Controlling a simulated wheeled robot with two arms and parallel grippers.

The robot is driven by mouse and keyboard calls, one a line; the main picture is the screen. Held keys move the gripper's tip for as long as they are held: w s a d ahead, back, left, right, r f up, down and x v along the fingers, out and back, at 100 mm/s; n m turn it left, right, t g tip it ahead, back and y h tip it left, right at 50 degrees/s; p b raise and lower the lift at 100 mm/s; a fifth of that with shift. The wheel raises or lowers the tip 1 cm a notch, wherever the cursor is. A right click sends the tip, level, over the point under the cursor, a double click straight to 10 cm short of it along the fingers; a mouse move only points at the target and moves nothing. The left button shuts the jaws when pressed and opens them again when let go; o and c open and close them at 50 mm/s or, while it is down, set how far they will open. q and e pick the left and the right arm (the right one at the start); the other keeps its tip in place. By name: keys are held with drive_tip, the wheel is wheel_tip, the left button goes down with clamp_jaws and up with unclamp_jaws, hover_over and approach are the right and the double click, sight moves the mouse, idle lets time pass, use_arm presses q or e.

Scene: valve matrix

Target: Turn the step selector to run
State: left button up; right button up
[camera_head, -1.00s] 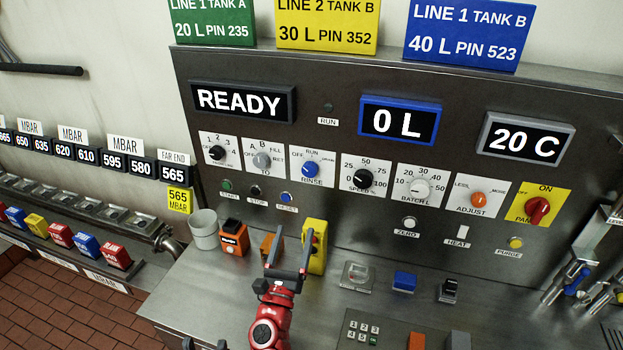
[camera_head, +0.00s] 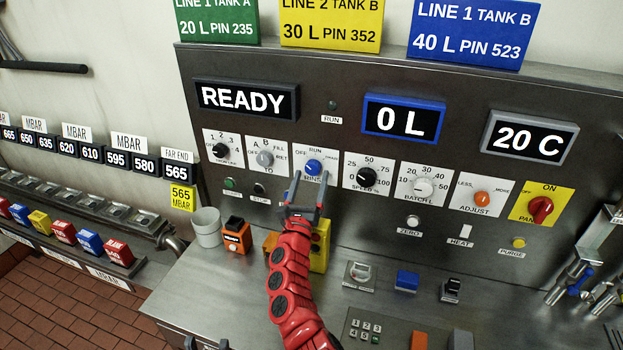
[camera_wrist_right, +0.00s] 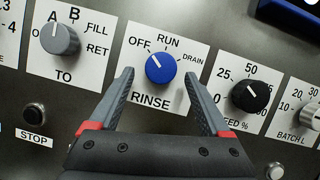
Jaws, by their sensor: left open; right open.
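The step selector is a blue knob (camera_head: 313,167) on a white plate marked OFF, RUN, DRAIN and RINSE. In the right wrist view the knob (camera_wrist_right: 160,68) has its white mark pointing up-left, towards OFF. My right gripper (camera_head: 308,183) is open just below and in front of the knob. In the right wrist view its fingertips (camera_wrist_right: 158,78) lie on either side of the knob's lower part, with gaps; contact is not visible. Only the dark fingertips of my left gripper (camera_head: 206,343) show at the bottom edge, apart and empty.
A grey knob (camera_wrist_right: 60,38) is left of the selector and a black speed knob (camera_wrist_right: 250,95) is right of it. The STOP button (camera_wrist_right: 34,114) is lower left. A yellow box (camera_head: 320,255) stands under my right arm. The display (camera_head: 247,99) reads READY.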

drive_tip(key=shift+w+d+r, duration=0.15)
drive_tip(key=shift+w+r, duration=0.15)
drive_tip(key=shift+w, duration=0.35)
clamp_jaws()
drive_tip(key=shift+f+m+h+b, duration=0.15)
drive_tip(key=shift+m+h+b, duration=0.3)
drive_tip(key=shift+b, duration=0.45)
drive_tip(key=m+g+h+b, duration=0.1)
drive_tip(key=m+b, duration=0.3)
drive_tip(key=m+g+h+b, duration=0.1)
drive_tip(key=m+h+b, duration=0.1)
drive_tip(key=b, duration=0.3)
drive_tip(key=m+g+h+b, duration=0.1)
drive_tip(key=m+h+b, duration=0.1)
drive_tip(key=m+b, duration=0.3)
drive_tip(key=shift+w+a+m, duration=0.1)
drive_tip(key=shift+a+m, duration=0.25)
drive_tip(key=shift+a, duration=0.05)
drive_tip(key=shift+r+m+g+h+b, duration=0.25)
drive_tip(key=shift+r+m+g+b, duration=0.05)
drive_tip(key=shift+m+b, duration=0.65)
